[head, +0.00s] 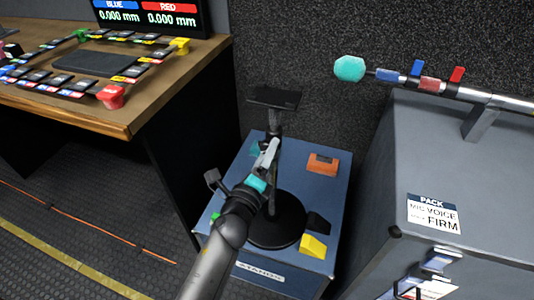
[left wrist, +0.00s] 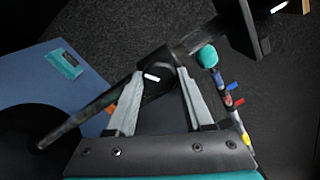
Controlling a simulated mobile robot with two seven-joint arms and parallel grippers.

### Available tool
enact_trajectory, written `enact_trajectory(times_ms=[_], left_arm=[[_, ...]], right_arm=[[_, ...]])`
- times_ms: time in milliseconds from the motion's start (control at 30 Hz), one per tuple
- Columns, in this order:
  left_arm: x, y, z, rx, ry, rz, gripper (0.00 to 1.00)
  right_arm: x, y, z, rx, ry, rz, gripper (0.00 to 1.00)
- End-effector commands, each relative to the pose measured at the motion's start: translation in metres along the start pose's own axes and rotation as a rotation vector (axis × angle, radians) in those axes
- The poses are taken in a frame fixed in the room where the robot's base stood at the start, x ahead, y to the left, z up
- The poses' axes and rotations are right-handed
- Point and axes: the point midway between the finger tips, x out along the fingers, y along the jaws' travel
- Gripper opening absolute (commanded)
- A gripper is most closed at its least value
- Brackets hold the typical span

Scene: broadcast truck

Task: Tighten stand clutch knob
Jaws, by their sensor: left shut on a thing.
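The black stand has a round base (head: 277,222), an upright pole and a flat top plate (head: 273,97). Its black clutch knob (left wrist: 156,76), with a white mark, is partway up the pole; in the head view it is mostly hidden behind my fingers. My left gripper (head: 268,155) reaches in from below at the pole. In the left wrist view its two pale fingers (left wrist: 160,82) lie on either side of the knob, shut on it. My right gripper is not in view.
The stand is on a blue case (head: 255,270) labelled STANDS, with an orange item (head: 322,163) and a yellow block (head: 313,246). A grey case (head: 450,180) with a teal-headed microphone (head: 350,68) above it is at right. A wooden desk (head: 140,110) with controls is at left.

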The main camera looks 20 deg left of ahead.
Motion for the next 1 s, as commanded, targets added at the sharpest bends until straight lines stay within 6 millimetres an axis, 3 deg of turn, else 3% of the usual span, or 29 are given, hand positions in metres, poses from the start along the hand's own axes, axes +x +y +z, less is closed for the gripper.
enact_trajectory(times_ms=[500, 1000], left_arm=[[0.000, 0.001, 0.000, 0.401, 0.000, -0.002, 0.00], [0.000, 0.001, 0.000, 0.516, 0.000, -0.001, 0.00]], right_arm=[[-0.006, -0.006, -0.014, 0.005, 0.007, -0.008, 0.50], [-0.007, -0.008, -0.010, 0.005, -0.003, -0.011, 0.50]])
